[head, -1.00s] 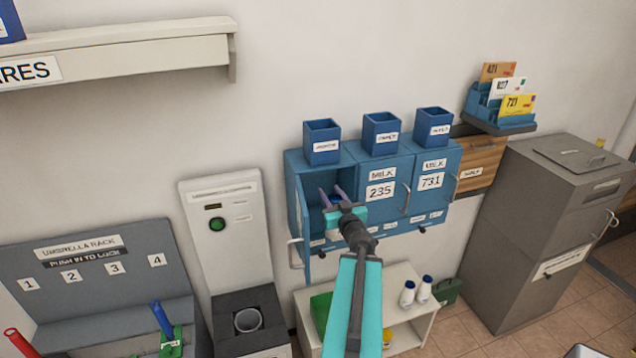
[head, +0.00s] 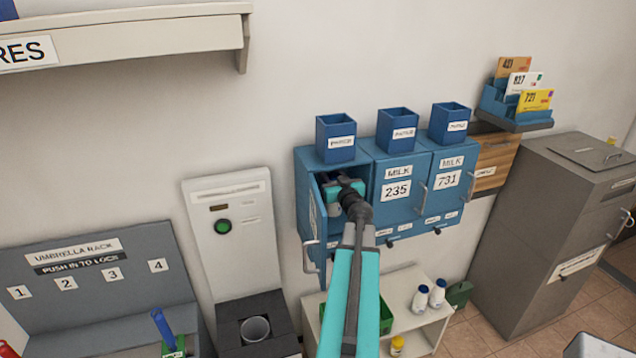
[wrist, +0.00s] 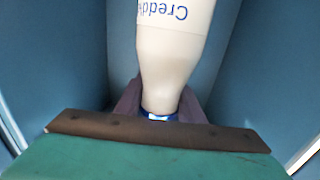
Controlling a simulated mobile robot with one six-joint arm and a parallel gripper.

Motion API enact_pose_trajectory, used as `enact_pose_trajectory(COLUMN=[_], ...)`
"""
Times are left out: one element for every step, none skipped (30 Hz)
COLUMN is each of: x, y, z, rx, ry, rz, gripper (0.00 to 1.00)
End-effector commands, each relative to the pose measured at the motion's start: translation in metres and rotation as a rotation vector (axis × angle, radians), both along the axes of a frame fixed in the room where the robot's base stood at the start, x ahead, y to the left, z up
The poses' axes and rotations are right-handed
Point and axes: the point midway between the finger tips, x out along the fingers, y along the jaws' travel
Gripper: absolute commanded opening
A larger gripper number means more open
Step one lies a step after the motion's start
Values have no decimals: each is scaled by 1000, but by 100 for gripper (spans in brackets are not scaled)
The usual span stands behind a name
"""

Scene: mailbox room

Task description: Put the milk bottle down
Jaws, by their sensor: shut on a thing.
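The milk bottle (wrist: 174,50) is white with blue lettering and fills the upper middle of the wrist view, its narrow neck and blue cap pointing toward me. My gripper (wrist: 160,106) is shut on the bottle's neck, with a purple finger on each side. In the head view my gripper (head: 335,188) is inside the open left milk box (head: 308,165), whose door (head: 313,225) stands open.
Closed milk boxes 235 (head: 402,190) and 731 (head: 448,180) adjoin on the right. Blue bins (head: 336,138) stand on top. The box's inner walls (wrist: 68,65) are close on both sides. Two other bottles (head: 437,293) stand on the low white shelf (head: 418,330).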

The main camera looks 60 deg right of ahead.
Motion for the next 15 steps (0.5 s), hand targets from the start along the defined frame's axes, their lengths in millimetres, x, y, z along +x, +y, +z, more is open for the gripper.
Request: enact_pose_trajectory(x=[2,3,4,4,4,5,5,5,6,6,6,7,7,7,7], y=[-4,-5,-5,-5,-5,-5,-4,-4,-4,-3,-3,-3,-2,-2,-2], z=[0,0,1,1,1,2,2,2,2,2,2,2,2,1,1], rx=[-1,-1,-1,-1,-1,-1,-1,-1,-1,-1,-1,-1,-1,-1,-1], ry=[-2,-2,-2,-2,-2,-2,-2,-2,-2,-2,-2,-2,-2,-2,-2], rz=[0,1,1,2,2,3,3,4,4,5,5,6,6,7,7], gripper=[0,0,0,0,0,0,0,0,0,0,0,0,0,0,0])
